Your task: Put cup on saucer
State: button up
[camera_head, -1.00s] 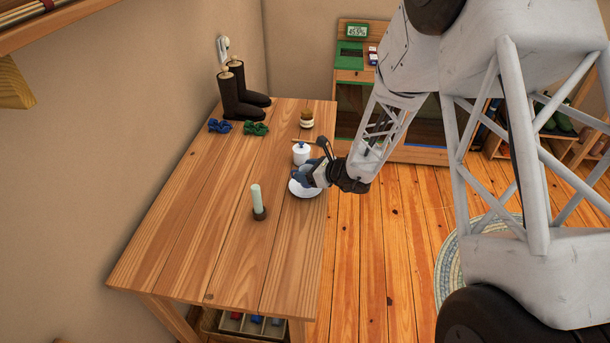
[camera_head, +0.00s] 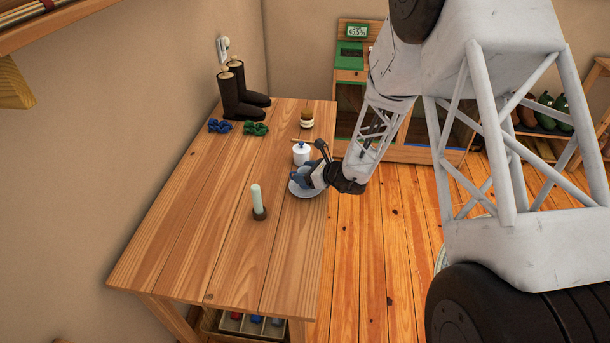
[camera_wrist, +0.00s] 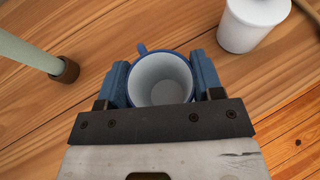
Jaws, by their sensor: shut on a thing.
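The cup (camera_wrist: 160,80) is blue outside and white inside, with a small handle at its upper left in the wrist view. My gripper (camera_wrist: 162,85) is shut on it, with one blue finger on each side. I cannot make out the saucer in the wrist view. Whether the cup touches the saucer I cannot tell.
A pale candle (camera_head: 256,198) in a dark holder stands in front, to the left. A small jar (camera_head: 306,119), blue and green cloths and dark boots are farther back. The table's left front is clear.

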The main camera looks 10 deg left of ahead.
jog(key=shift+f, duration=0.5)
jog(key=shift+f, duration=0.15)
jog(key=o, duration=1)
jog(key=shift+d+r, duration=0.1)
jog(key=shift+r, duration=0.1)
jog(key=shift+s+d+r, duration=0.25)
jog(key=shift+d, duration=0.3)
jog(key=v, duration=1)
jog(key=shift+s+d, duration=0.15)
jog(key=shift+d, duration=0.05)
